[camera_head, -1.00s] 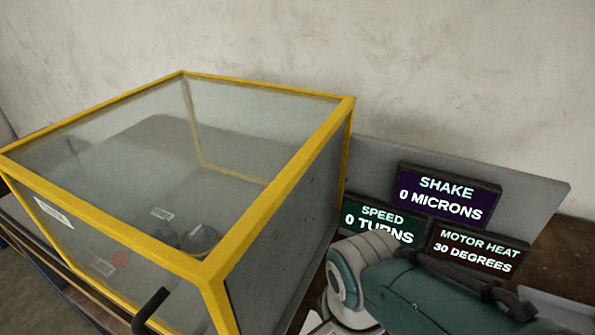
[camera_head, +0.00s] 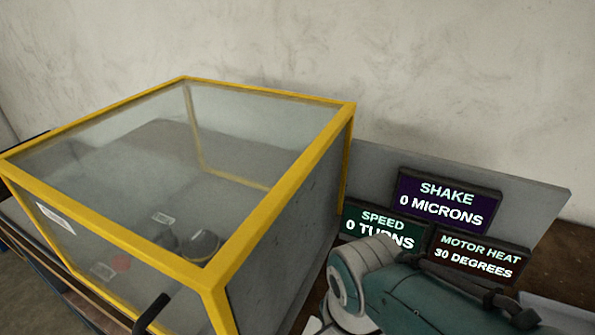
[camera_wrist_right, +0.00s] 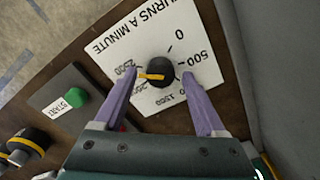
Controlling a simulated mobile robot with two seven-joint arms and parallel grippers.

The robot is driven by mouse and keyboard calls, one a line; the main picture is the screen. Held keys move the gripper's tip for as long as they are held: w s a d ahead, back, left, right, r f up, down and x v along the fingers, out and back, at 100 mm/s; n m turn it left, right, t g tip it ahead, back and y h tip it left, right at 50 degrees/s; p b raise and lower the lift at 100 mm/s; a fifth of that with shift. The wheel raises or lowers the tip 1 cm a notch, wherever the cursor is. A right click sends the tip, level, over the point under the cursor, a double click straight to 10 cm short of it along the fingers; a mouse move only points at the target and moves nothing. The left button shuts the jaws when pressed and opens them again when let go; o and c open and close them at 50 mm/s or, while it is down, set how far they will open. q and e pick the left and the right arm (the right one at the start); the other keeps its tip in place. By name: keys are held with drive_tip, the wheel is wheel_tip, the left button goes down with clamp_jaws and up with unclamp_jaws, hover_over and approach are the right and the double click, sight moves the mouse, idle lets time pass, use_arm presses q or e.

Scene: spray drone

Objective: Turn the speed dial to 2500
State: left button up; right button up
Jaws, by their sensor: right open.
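The speed dial (camera_wrist_right: 161,71) is a black round knob with a yellow pointer bar, on a white plate (camera_wrist_right: 150,38) lettered "TURNS A MINUTE". Its pointer points left, toward the 2500 mark (camera_wrist_right: 125,68). My right gripper (camera_wrist_right: 160,77) is open, its purple fingers on either side of the knob with gaps visible. The left-hand fingertip is close to the pointer's tip; I cannot tell if they touch. In the head view the speed display (camera_head: 380,229) reads 0 TURNS, partly covered by my right arm. The dial and right gripper are hidden there. My left gripper is not in view.
A green START button (camera_wrist_right: 74,96) sits beside the dial plate. A black-and-yellow knob (camera_wrist_right: 27,145) is at lower left. A yellow-framed clear box (camera_head: 230,250) stands left of the displays. The shake display (camera_head: 446,202) reads 0 MICRONS; the motor heat display (camera_head: 476,256) reads 30 DEGREES.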

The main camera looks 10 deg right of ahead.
wheel_tip(320, 180, up, 10)
drive_tip(key=p, duration=0.6)
drive_tip(key=shift+f, duration=0.15)
